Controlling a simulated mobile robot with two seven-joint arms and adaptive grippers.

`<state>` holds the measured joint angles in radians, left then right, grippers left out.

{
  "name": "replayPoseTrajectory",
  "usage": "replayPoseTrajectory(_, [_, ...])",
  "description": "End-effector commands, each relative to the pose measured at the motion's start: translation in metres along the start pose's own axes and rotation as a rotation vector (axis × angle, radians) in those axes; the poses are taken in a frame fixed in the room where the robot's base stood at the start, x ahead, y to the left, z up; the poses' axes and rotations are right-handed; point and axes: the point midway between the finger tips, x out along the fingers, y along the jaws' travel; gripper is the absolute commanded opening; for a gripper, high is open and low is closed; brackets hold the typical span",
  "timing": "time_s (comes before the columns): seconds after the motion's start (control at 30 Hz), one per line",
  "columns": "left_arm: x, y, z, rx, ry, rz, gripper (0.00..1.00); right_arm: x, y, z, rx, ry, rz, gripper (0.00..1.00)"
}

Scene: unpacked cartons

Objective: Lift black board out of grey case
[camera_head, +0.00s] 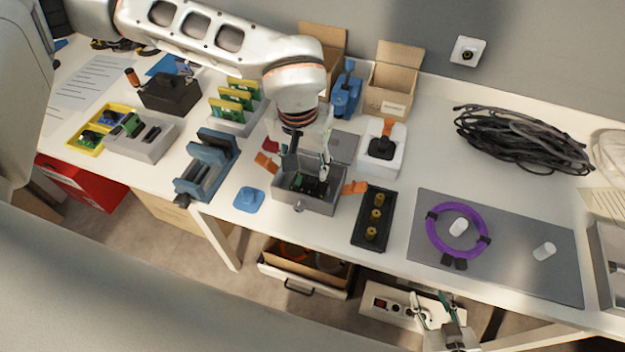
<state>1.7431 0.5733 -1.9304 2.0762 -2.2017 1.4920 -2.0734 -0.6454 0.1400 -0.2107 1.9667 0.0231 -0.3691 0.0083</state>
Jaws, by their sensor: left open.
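The grey case (318,205) stands open on the table in the middle of the view, with its lid raised at the back and orange latches at both sides. The black board (296,184) lies inside it, partly covered by my gripper and its shadow; green parts show on it. My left gripper (306,172) points down over the case, its fingers apart at the board's level or just above it. I cannot tell whether the fingers touch the board. My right gripper (433,312) is low at the bottom edge, in front of the table and away from the case.
A blue vise-like fixture (208,165) stands left of the case, and a black tray with yellow pegs (373,217) stands right of it. A white box with a black part (382,148) and cardboard cartons (393,80) are behind. A grey mat with a purple ring (457,229) lies at right.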

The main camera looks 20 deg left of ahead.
Motion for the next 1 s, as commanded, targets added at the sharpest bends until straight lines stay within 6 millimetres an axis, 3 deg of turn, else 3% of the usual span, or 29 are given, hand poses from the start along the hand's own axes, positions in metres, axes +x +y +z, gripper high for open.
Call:
replayPoseTrajectory(0.5, [0.063, 0.001, -0.008, -0.002, -0.006, 0.004, 0.43, 0.000, -0.002, 0.004, -0.001, -0.005, -0.002, 0.40])
replayPoseTrajectory(0.83, [0.070, 0.001, -0.009, -0.002, -0.003, 0.004, 0.43, 0.001, -0.001, 0.003, -0.002, -0.003, -0.001, 0.40])
replayPoseTrajectory(0.87, [0.070, 0.001, -0.009, -0.002, -0.003, 0.004, 0.40, 0.001, -0.001, 0.003, -0.002, -0.003, -0.001, 0.40])
replayPoseTrajectory(1.0, [0.070, 0.001, -0.009, -0.002, -0.003, 0.004, 0.04, 0.001, -0.001, 0.002, -0.002, -0.002, 0.000, 0.40])
